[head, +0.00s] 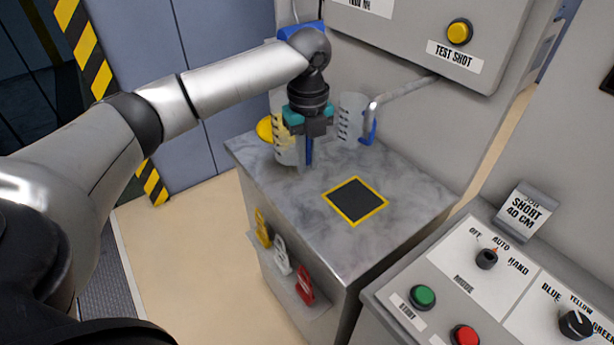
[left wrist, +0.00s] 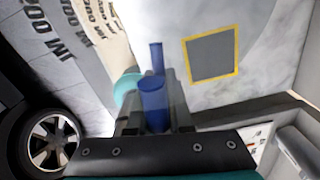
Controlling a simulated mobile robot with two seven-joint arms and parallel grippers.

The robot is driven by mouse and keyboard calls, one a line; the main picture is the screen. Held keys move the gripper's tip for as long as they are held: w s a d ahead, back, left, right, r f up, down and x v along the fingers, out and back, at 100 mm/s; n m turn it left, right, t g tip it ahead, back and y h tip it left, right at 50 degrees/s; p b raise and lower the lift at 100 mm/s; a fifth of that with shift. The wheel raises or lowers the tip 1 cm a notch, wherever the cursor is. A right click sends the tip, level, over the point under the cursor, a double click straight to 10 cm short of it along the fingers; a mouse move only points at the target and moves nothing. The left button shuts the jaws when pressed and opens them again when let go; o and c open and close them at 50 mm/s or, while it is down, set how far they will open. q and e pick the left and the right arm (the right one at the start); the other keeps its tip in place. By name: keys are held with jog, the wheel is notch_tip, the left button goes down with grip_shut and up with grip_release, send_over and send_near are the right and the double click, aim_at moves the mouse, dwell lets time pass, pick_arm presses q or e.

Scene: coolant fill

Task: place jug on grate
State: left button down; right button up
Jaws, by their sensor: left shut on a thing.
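A clear jug (head: 285,150) with dark graduation marks and a blue handle (head: 309,152) is at the back left of the steel counter. My left gripper (head: 309,135) points down and is shut on the blue handle, which also shows between the fingers in the left wrist view (left wrist: 154,100). Whether the jug touches the counter I cannot tell. The grate (head: 355,201) is a dark square with a yellow border, bare, to the right and nearer than the jug. It also shows in the left wrist view (left wrist: 211,55). My right gripper is not in view.
A second clear jug (head: 350,118) with a blue handle stands behind, near a bent metal pipe (head: 405,95). A yellow part (head: 265,129) shows left of the held jug. A control panel (head: 450,285) is at front right. The counter around the grate is clear.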

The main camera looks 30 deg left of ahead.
pick_arm(q)
notch_tip(320, 180, up, 10)
jog(key=shift+r+p, duration=0.25)
jog(key=shift+p, duration=0.6)
jog(key=s+d+f+n, duration=0.2)
jog(key=s+d+n, duration=0.3)
jog(key=n, duration=0.7)
jog(key=s+d+f+n+b, duration=0.1)
jog(key=s+d+f+n, duration=0.2)
jog(key=n, duration=0.9)
jog(key=shift+s+d+f+n, duration=0.15)
jog(key=shift+s+d+n, duration=0.25)
jog(key=shift+s+d, duration=1.25)
